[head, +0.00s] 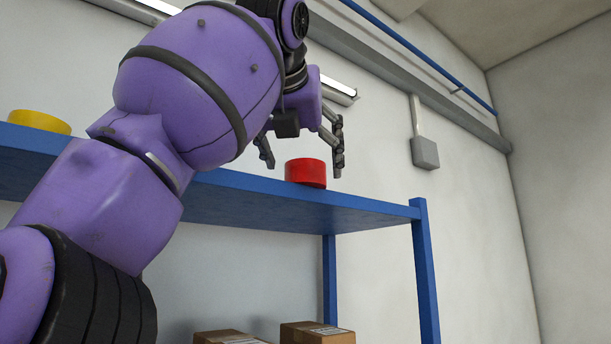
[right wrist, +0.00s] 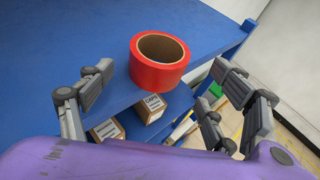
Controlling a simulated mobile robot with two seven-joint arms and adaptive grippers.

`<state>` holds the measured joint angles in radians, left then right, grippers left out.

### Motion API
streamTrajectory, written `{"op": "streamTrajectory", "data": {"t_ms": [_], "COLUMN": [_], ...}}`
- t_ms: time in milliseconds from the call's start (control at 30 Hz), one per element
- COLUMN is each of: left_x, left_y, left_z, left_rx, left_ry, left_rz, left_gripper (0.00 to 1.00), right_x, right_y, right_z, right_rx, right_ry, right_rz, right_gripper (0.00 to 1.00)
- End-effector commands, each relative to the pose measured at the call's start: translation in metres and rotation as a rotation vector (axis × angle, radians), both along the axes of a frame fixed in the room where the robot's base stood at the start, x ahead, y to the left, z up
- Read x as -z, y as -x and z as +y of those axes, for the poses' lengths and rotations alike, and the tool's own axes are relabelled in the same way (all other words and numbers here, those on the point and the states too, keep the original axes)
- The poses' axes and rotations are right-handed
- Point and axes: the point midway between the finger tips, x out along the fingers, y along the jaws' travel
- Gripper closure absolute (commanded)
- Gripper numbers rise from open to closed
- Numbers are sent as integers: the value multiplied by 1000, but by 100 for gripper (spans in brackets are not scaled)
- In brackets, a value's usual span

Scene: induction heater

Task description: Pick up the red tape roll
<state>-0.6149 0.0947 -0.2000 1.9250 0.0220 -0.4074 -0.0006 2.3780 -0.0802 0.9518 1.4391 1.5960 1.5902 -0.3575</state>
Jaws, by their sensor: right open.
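The red tape roll (head: 305,173) lies flat on the blue top shelf, close to its front edge, in the head view. In the right wrist view the red tape roll (right wrist: 160,76) shows its brown core, ahead of and between the open fingers. My right gripper (head: 302,155) is open and empty; its fingers hang just above and around the roll in the head view, and I cannot tell whether they touch it. It also shows in the right wrist view (right wrist: 160,100). My left gripper is not in either view.
A yellow roll (head: 39,122) lies at the left on the blue shelf (head: 250,205). Cardboard boxes (head: 317,333) stand lower down below it. A blue shelf post (head: 425,270) rises at the right end. A grey wall box (head: 425,153) is on the wall behind.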

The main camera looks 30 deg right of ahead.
Motion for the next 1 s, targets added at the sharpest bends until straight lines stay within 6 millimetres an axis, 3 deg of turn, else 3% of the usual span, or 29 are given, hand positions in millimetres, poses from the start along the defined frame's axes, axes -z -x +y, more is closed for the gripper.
{"op": "streamTrajectory", "data": {"t_ms": [300, 533, 933, 1000], "left_x": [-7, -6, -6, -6], "left_y": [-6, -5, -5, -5], "left_z": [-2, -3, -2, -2], "left_rx": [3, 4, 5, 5], "left_ry": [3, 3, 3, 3], "left_rz": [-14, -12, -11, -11], "left_gripper": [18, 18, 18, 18], "right_x": [15, 17, 17, 17], "right_y": [-30, -34, -34, -33], "right_z": [-27, -28, -28, -28], "right_rx": [2, 0, 0, 0], "right_ry": [-2, -1, -1, -1], "right_rz": [0, 0, 1, 1], "right_gripper": [18, 18, 69, 69]}}
